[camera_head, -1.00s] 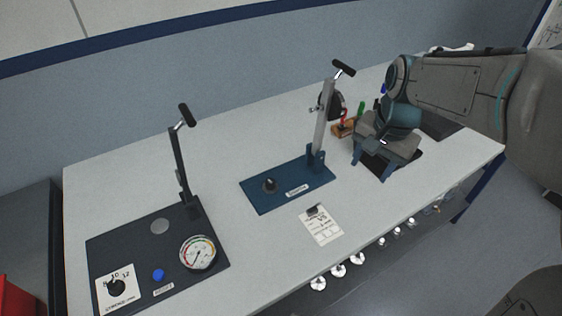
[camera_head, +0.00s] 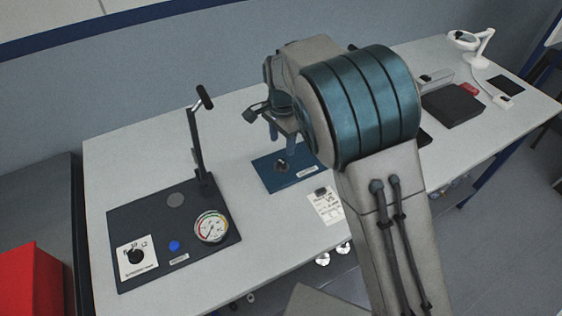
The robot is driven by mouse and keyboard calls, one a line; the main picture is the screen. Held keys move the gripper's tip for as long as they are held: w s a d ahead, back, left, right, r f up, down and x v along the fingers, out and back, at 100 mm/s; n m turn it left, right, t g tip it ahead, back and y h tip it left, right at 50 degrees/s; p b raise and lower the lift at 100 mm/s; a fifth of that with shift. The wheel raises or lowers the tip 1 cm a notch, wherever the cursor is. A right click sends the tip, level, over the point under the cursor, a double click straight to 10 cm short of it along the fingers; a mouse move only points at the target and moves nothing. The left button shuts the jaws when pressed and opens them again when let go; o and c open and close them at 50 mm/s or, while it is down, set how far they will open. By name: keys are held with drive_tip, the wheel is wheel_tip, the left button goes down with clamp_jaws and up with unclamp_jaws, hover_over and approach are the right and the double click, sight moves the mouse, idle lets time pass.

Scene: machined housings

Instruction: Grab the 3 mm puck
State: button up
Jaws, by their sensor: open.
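I cannot tell any puck apart as the 3 mm one. Several silver discs with knobs stand below the table's front edge; one silver disc (camera_head: 322,259) shows there, with no readable size, and my arm hides others. My gripper (camera_head: 284,146) is open, above the blue base plate (camera_head: 305,174) of the middle fixture. Its fingers point down over the small dark peg (camera_head: 281,164) on that plate. I cannot tell whether they touch it. My arm hides the fixture's upright and lever.
A dark fixture (camera_head: 134,215) with a lever, gauge (camera_head: 210,227), blue button and dial stands at the left. A dark box (camera_head: 453,104) and a white lamp (camera_head: 484,50) are at the right. A red bin (camera_head: 32,283) is lower left.

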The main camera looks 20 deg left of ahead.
sight(282, 161)
drive_tip(key=shift+a+f+p, duration=0.1)
drive_tip(key=shift+f+p, duration=0.7)
drive_tip(key=shift+f, duration=3)
drive_tip(key=shift+w, duration=0.1)
clamp_jaws()
